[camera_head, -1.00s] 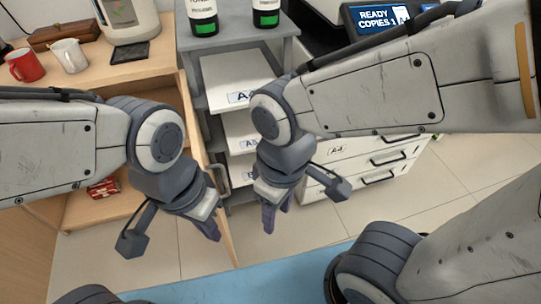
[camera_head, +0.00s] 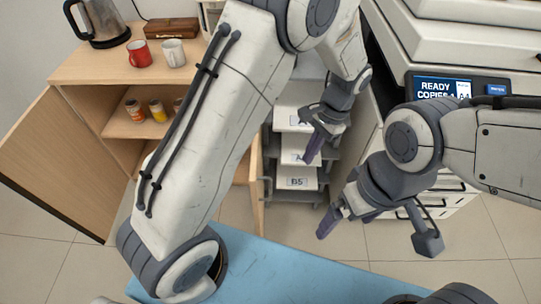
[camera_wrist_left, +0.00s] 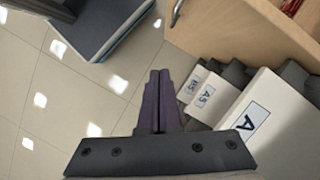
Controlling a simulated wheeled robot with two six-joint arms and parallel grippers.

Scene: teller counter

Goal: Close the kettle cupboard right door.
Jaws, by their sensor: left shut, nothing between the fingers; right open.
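The kettle cupboard is the wooden cabinet (camera_head: 88,72) at the left, with the kettle (camera_head: 98,22) on its top. Its right door (camera_head: 257,187) stands open, seen nearly edge-on, with a bar handle (camera_head: 268,190) on its right face. My left arm hides part of this door and of the cupboard. The left wrist view shows a wooden panel (camera_wrist_left: 235,28) with a metal handle (camera_wrist_left: 176,12). My left gripper (camera_head: 311,150) is shut and empty, to the right of the door and in front of the paper shelves. My right gripper (camera_head: 335,220) is open, lower and further right.
The cupboard's left door (camera_head: 62,165) is also open. A red mug (camera_head: 140,54) and a white mug (camera_head: 173,53) stand on top. Grey paper shelves (camera_head: 297,178) are right of the right door, with a printer (camera_head: 460,50) beyond. Floor shows between.

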